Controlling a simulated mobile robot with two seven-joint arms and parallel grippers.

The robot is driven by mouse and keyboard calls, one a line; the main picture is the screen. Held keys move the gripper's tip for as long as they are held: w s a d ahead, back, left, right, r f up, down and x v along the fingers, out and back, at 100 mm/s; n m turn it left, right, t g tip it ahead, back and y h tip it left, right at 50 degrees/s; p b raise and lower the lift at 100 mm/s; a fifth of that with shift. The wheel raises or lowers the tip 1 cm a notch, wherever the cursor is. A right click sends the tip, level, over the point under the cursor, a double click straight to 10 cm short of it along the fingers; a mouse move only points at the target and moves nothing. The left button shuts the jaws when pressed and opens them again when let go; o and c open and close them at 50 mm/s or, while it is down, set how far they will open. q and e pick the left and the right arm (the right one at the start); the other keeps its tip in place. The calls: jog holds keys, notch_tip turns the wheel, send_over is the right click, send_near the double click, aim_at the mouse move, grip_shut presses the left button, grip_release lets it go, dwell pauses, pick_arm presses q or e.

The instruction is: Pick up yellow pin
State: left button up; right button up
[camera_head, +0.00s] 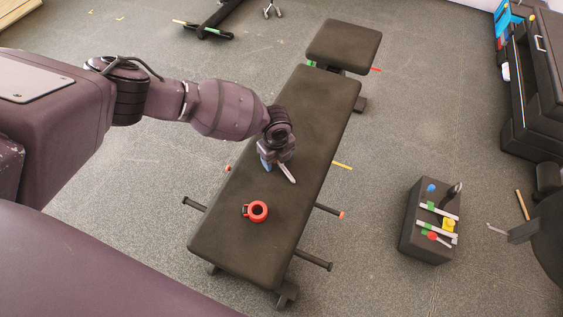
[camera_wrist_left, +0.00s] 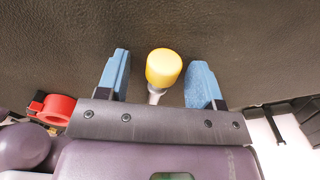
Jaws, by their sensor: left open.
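The yellow pin (camera_wrist_left: 164,67) shows in the left wrist view as a round yellow head on a short grey shaft. The head lies between the two blue finger pads of my left gripper (camera_wrist_left: 160,62), with a gap on each side. The gripper is open and not closed on the pin. In the head view my left gripper (camera_head: 277,172) is low over the black bench pad (camera_head: 322,100); I cannot make out the pin there. My right gripper cannot be made out.
A red ring-shaped collar (camera_head: 257,211) lies on the bench, left of and nearer than the gripper; it also shows in the left wrist view (camera_wrist_left: 55,108). Short bars stick out from the bench sides. A dark box (camera_head: 421,243) with small items stands at right. A black cabinet (camera_head: 540,75) is at upper right.

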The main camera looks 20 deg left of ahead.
pick_arm(q)
jog(key=shift+w+r, duration=0.1)
jog(key=shift+r, duration=0.05)
pick_arm(e)
jog(key=shift+r, duration=0.1)
pick_arm(q)
jog(key=c, duration=1.1)
pick_arm(e)
jog(key=shift+s, duration=0.1)
pick_arm(q)
jog(key=shift+r, duration=0.35)
jog(key=r+p, duration=0.2)
jog(key=r, duration=0.3)
jog(key=shift+w, duration=0.2)
jog(key=shift+s+r+p, duration=0.15)
jog(key=shift+r+p, duration=0.85)
jog(key=shift+r, duration=2.6)
jog(key=shift+s+r+p, duration=0.15)
jog(key=shift+r+p, duration=0.8)
jog(key=shift+r, duration=2.65)
pick_arm(e)
jog(key=shift+s+d+r+m+g, duration=0.15)
jog(key=shift+s+d+m, duration=0.2)
jog(key=shift+s+m, duration=0.15)
jog(key=shift+s+d+r+m+g, duration=0.1)
jog(key=shift+s+d+m+g, duration=0.05)
jog(key=shift+s+d+m, duration=0.35)
